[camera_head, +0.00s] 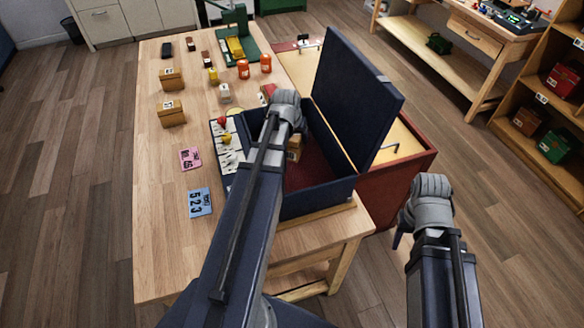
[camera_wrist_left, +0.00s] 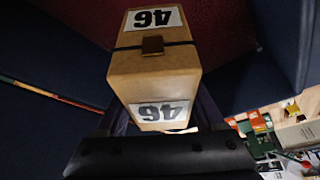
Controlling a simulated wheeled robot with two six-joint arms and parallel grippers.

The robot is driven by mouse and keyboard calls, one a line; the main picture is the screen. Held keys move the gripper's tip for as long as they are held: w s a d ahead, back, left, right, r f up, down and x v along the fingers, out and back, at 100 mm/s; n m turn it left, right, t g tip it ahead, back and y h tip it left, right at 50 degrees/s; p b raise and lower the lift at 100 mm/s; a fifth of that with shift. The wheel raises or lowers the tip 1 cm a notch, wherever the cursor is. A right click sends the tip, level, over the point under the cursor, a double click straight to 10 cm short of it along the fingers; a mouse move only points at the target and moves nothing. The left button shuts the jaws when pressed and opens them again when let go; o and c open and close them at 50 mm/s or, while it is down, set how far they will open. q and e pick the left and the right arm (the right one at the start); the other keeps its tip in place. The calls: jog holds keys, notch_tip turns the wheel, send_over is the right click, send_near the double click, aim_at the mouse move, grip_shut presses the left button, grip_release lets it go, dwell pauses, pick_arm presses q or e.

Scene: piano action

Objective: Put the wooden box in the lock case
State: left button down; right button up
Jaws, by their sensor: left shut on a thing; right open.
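The wooden box (camera_wrist_left: 155,75), tan with a dark strap, a small clasp and white labels reading 46, is between the fingers of my left gripper (camera_wrist_left: 160,112), which is shut on it. In the head view a small part of this box (camera_head: 294,150) shows beside my left wrist, inside the outline of the lock case. The lock case (camera_head: 318,196) is dark blue with a red lining, and its lid (camera_head: 355,95) stands open. I cannot tell whether the box touches the case floor. My right gripper (camera_head: 398,240) is open and empty, right of the table; its fingers are mostly hidden.
Two similar wooden boxes (camera_head: 171,78) (camera_head: 172,113) stand on the wooden table (camera_head: 155,200). A pink card (camera_head: 191,158), a blue card (camera_head: 200,202) and several small coloured items lie around. A red cabinet (camera_head: 415,160) stands behind the lid. The table's left front is clear.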

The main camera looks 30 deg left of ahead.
pick_arm(q)
notch_tip(320, 180, up, 3)
jog(key=shift+a+f+m+h+p, duration=0.15)
jog(key=shift+m+h+p, duration=0.15)
jog(key=shift+m+p, duration=0.5)
notch_tip(320, 180, down, 10)
jog(key=b, duration=1)
jog(key=shift+f, duration=0.25)
jog(key=shift+r, duration=0.15)
grip_release()
